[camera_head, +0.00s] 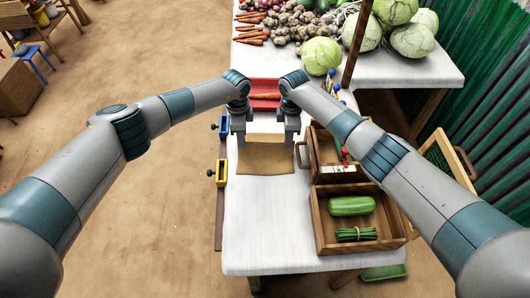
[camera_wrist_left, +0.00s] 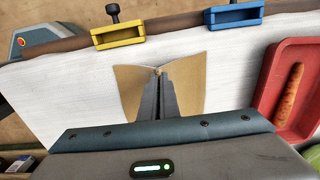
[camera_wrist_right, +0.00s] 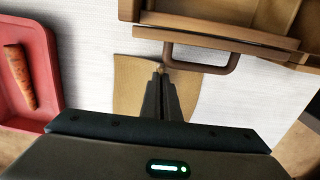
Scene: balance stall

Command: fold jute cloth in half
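The tan jute cloth (camera_head: 265,160) lies on the white table, its far part looking lifted between my two grippers. My left gripper (camera_head: 240,144) is at the cloth's far left corner. In the left wrist view its fingers (camera_wrist_left: 158,78) are together with a bit of cloth (camera_wrist_left: 130,88) at their tips. My right gripper (camera_head: 291,144) is at the far right corner. In the right wrist view its fingers (camera_wrist_right: 160,74) are together on a bit of cloth (camera_wrist_right: 130,90). The grippers hide parts of the cloth's far edge.
A red tray (camera_head: 265,85) with a carrot (camera_wrist_right: 20,78) lies beyond the cloth. Wooden crates (camera_head: 317,225) stand close on the right, one holding a green vegetable (camera_head: 351,206) and a green bundle. Yellow (camera_head: 221,173) and blue clamps line the left edge. The near table is clear.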

